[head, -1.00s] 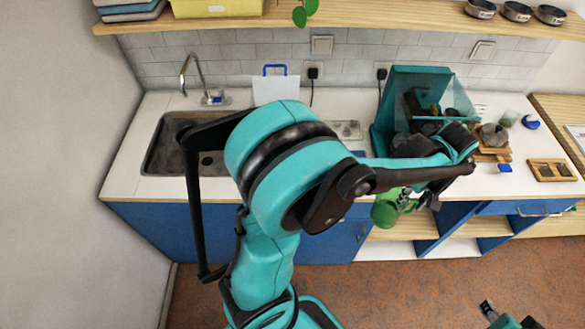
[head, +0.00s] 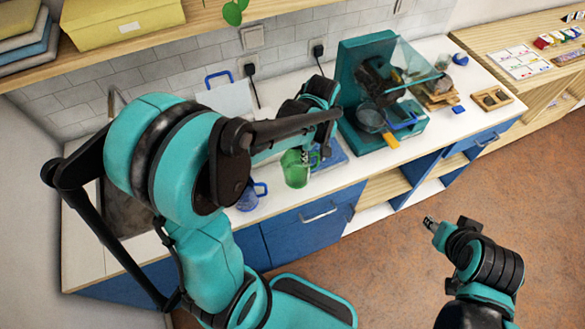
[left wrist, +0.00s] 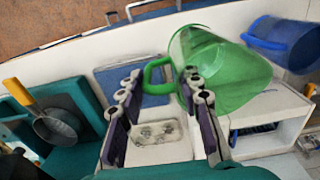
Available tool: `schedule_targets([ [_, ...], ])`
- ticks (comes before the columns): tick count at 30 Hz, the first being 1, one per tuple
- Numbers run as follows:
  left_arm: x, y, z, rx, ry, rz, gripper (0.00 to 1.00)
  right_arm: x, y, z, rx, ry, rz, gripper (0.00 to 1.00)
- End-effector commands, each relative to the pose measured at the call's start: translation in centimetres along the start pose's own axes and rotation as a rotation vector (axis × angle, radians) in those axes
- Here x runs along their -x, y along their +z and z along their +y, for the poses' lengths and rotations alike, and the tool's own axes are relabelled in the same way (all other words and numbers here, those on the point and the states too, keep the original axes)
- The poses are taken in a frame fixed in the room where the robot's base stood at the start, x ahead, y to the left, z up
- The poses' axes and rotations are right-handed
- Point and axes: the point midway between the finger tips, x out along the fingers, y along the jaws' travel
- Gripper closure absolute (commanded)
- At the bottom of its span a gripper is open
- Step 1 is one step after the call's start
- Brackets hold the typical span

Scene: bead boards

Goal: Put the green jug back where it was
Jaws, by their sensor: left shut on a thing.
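The green jug (head: 296,168) is at the counter's front part, right of a blue jug (head: 252,196). My left gripper (head: 326,148) is shut on its handle, mostly hidden by the arm in the head view. In the left wrist view the green jug (left wrist: 232,72) appears tilted, with its handle between the fingers of my left gripper (left wrist: 160,88). I cannot tell whether the jug touches the counter. The blue jug (left wrist: 285,42) also shows there. My right gripper (head: 431,223) is low in front of the counter, away from the jugs; its finger opening is unclear.
A blue mat (head: 332,157) lies right of the green jug. Further right stands a teal stand (head: 353,75) with a clear panel and a pan (head: 371,118). A white board with a blue handle (head: 231,98) stands behind. A metal tray (left wrist: 160,132) lies on the counter.

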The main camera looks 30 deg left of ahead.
Motion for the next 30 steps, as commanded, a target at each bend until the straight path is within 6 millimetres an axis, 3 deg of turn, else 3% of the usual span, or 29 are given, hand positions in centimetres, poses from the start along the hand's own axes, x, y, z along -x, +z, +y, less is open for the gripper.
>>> schedule_targets([
  [3, -1.7, -1.4, -2.2, 0.005, 0.000, 0.000, 1.00, -0.5, 0.4, 0.0, 0.000, 0.000, 0.000, 0.60],
  [9, -2.9, -2.5, -3.9, 0.000, 0.000, 0.000, 1.00, -0.8, 0.6, 0.0, 0.000, 0.000, 0.000, 0.60],
  [13, -3.7, -2.6, -4.0, -0.001, 0.000, 0.000, 1.00, -1.0, 0.7, 0.0, 0.000, 0.000, 0.000, 0.60],
  [19, -6.7, -2.6, -4.0, -0.001, 0.000, 0.000, 1.00, -1.9, 1.3, 0.0, 0.000, 0.000, 0.000, 0.60],
  [30, -7.2, -2.5, -4.0, -0.001, 0.000, 0.000, 1.00, -2.0, 1.5, 0.0, 0.000, 0.000, 0.000, 0.60],
])
